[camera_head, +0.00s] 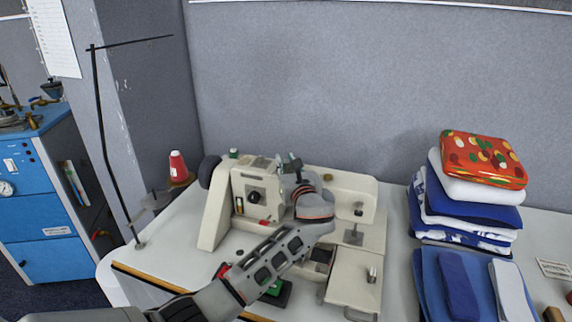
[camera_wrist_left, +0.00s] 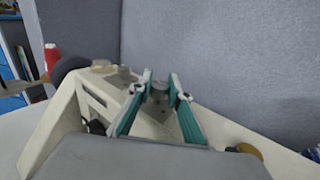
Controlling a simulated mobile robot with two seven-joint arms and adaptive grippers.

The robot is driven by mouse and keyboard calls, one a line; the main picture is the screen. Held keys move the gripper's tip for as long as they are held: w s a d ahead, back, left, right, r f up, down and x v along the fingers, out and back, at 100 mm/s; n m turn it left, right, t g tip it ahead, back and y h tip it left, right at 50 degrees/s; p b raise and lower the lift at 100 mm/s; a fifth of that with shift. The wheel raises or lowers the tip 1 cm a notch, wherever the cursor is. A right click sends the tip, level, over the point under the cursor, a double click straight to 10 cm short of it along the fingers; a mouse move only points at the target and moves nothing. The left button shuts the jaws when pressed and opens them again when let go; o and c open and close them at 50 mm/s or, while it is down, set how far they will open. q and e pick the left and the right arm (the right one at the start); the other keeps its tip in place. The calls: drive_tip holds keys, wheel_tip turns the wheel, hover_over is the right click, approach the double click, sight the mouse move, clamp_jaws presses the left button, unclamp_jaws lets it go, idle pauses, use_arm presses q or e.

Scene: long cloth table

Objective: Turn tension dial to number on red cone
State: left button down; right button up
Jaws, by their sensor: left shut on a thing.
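The cream sewing machine (camera_head: 300,200) stands on the white table. The red cone (camera_head: 178,165) stands upright left of it, and it also shows at the left edge of the wrist view (camera_wrist_left: 51,55); no number is readable on it. My left gripper (camera_head: 293,162) is at the top of the machine. In the wrist view its teal-padded fingers (camera_wrist_left: 160,84) are shut on a small grey knob (camera_wrist_left: 159,92), which they partly hide. A dark round dial (camera_head: 255,197) is on the machine's front face. I cannot tell which one is the tension dial. My right gripper is not in view.
Folded blue and white cloths (camera_head: 465,205), topped by a red patterned one (camera_head: 482,160), are stacked to the right. A thin black stand (camera_head: 103,150) rises at the left. A grey partition (camera_head: 330,80) closes off the back. A blue cabinet (camera_head: 40,200) stands far left.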

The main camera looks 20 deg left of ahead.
sight(286, 161)
use_arm(q)
drive_tip(key=shift+n+g+y, duration=0.3)
drive_tip(key=shift+n+y, duration=0.2)
drive_tip(key=shift+r, duration=0.1)
drive_tip(key=c, duration=1.9)
unclamp_jaws()
drive_tip(key=shift+w, duration=0.1)
wheel_tip(286, 161, up, 10)
drive_tip(key=shift+f, duration=0.1)
